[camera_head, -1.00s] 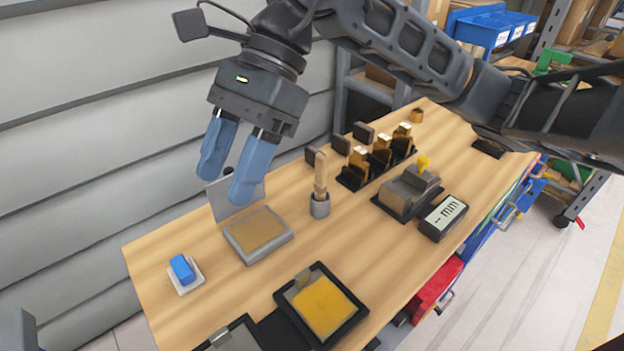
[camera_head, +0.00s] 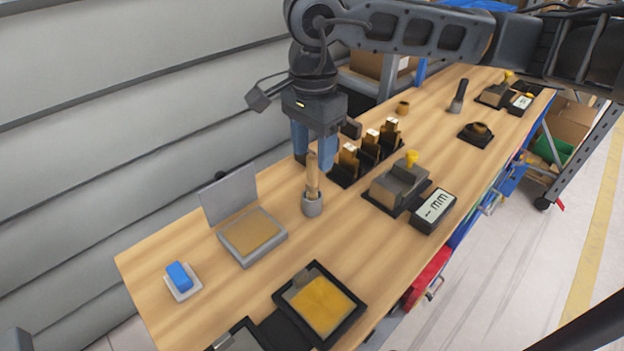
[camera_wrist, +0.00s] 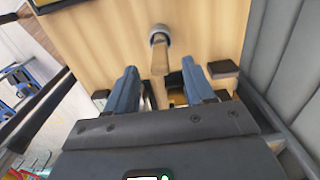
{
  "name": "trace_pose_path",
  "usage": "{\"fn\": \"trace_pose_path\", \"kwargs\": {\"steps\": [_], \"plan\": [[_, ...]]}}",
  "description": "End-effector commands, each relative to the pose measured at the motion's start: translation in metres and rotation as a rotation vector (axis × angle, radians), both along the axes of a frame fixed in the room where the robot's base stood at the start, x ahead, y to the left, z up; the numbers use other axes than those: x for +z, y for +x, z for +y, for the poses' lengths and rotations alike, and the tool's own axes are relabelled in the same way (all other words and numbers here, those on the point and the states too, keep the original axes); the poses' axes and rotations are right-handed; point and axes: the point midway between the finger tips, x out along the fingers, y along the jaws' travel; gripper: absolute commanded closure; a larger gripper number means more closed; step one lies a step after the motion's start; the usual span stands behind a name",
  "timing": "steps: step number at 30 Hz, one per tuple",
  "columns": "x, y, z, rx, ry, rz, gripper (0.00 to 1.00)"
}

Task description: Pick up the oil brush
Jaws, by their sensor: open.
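The oil brush (camera_head: 312,178) is the light wooden handle standing upright in a small grey cup (camera_head: 313,206) on the workbench. In the wrist view the brush (camera_wrist: 160,63) is ahead of and between my finger lines, with the cup (camera_wrist: 159,35) beyond it. My gripper (camera_head: 314,155) points down with its blue fingers open and empty, just behind and above the handle in the head view. The fingers (camera_wrist: 160,80) also show spread apart in the wrist view. I cannot tell whether the handle top is between the fingertips. The brush's lower end is hidden in the cup.
A hinged grey box (camera_head: 250,237) with an open lid is left of the cup. Black holders with brass-coloured blocks (camera_head: 369,147) stand close behind right. A grey fixture with a yellow knob (camera_head: 400,182) and a display (camera_head: 433,206) are at right.

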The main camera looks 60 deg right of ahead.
Motion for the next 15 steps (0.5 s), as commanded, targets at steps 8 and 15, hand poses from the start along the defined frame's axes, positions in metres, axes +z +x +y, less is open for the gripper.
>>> {"fn": "trace_pose_path", "kwargs": {"steps": [8, 15], "plan": [[-0.026, 0.001, 0.001, 0.000, 0.001, 0.000, 0.47], [-0.027, 0.001, 0.001, 0.000, 0.001, -0.001, 0.49]]}}
